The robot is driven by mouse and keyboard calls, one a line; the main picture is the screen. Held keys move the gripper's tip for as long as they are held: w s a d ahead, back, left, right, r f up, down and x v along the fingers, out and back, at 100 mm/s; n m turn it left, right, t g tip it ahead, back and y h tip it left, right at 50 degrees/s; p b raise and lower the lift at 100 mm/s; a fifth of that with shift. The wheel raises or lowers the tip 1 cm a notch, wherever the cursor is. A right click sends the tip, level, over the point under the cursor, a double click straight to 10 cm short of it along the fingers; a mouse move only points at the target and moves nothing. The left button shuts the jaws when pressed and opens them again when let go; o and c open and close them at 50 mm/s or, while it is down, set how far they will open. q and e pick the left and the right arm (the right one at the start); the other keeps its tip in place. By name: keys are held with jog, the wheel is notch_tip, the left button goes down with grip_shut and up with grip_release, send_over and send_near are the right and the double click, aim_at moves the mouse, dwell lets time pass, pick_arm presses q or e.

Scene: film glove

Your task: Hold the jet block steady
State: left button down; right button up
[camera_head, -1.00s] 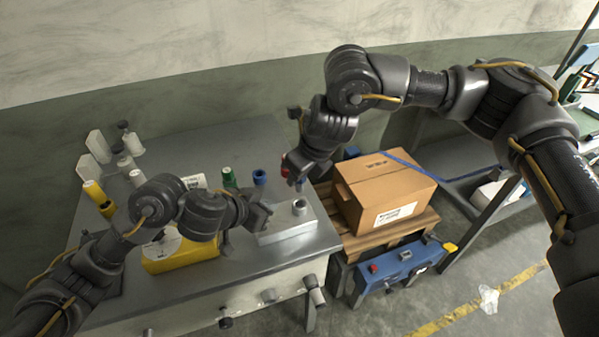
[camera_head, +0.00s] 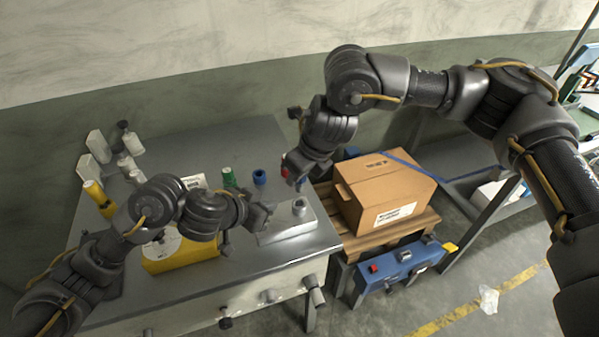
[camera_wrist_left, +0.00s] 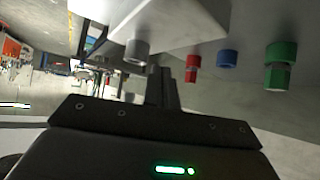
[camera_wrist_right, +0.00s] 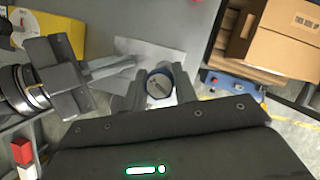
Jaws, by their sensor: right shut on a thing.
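The jet block (camera_head: 285,230) is a pale metal block near the front right corner of the grey bench, with a grey round fitting (camera_head: 299,206) on top. My left gripper (camera_head: 268,209) is at the block's left end with its fingers close together. In the left wrist view, the fingers (camera_wrist_left: 163,88) are beside the block (camera_wrist_left: 178,25); contact is unclear. My right gripper (camera_head: 293,182) is above and behind the block. In the right wrist view, its fingers are shut on a grey cylinder with a blue ring and slotted end (camera_wrist_right: 160,86).
A green fitting (camera_head: 229,177) and a blue fitting (camera_head: 260,176) stand behind the block. A yellow case (camera_head: 180,258) lies to its left, bottles (camera_head: 131,142) farther back.

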aim_at(278, 213)
pick_arm(q)
jog(key=shift+f, duration=0.45)
dwell(0.4)
jog(key=shift+f, duration=0.45)
jog(key=shift+f, duration=0.5)
jog(key=shift+f, duration=0.45)
